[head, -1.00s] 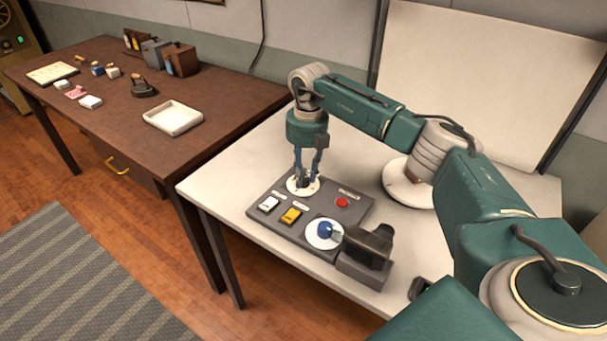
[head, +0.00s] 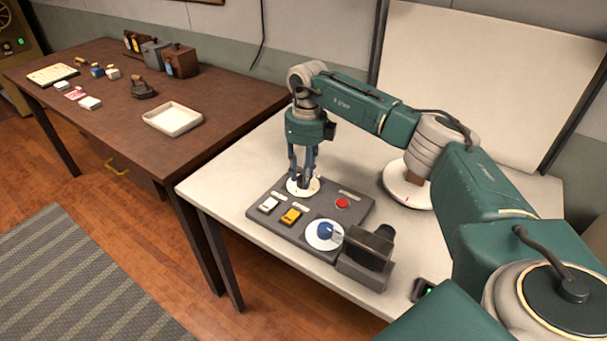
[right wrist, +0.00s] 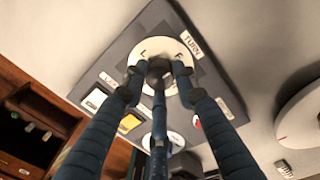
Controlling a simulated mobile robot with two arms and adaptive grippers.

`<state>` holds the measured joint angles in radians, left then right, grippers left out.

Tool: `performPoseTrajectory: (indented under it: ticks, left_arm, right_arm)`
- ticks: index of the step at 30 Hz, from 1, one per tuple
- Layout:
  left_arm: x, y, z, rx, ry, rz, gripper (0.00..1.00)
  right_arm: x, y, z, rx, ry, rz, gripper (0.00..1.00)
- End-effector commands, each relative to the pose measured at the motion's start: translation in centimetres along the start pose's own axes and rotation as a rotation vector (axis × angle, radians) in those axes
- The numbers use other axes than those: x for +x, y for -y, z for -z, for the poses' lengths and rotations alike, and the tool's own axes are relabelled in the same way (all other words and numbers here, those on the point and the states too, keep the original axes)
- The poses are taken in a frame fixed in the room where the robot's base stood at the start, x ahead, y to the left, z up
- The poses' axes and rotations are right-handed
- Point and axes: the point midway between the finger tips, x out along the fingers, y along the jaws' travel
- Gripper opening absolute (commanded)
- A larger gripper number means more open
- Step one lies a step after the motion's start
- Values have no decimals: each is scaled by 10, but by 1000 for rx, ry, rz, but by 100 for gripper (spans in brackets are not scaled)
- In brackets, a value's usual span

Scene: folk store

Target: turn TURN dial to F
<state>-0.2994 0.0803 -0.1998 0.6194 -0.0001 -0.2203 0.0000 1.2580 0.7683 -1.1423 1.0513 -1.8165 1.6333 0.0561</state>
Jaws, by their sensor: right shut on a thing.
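The TURN dial (head: 314,190) is a white disc with a dark knob at the back of the grey control panel (head: 322,208). In the right wrist view the disc (right wrist: 148,46) carries the letters L and F, with a TURN label (right wrist: 192,44) beside it. My right gripper (head: 303,181) points down over the dial, its blue fingers shut on the dark knob (right wrist: 157,64). The fingers hide part of the knob and disc, and I cannot tell exactly where the knob points. My left gripper is not in view.
The panel also has a white switch (head: 268,204), a yellow switch (head: 291,216), a red button (head: 342,204) and a blue knob (head: 325,230). A dark handle-like device (head: 368,250) stands at the panel's right. A brown table (head: 100,135) with a white tray (head: 157,128) is at left.

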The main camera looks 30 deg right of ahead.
Motion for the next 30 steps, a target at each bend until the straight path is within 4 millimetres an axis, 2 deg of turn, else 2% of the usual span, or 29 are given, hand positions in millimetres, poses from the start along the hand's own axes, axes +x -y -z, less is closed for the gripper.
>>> performPoseTrajectory:
  ticks: [16,17,19,30]
  left_arm:
    - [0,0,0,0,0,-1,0]
    - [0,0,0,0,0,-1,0]
    - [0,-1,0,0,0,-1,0]
    - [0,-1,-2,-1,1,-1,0]
  right_arm:
    - [-3,1,-2,-23,5,1,2]
    - [-3,1,-2,-23,5,1,32]
    - [-3,1,-2,-22,5,1,46]
    - [-5,0,-1,-23,2,1,47]
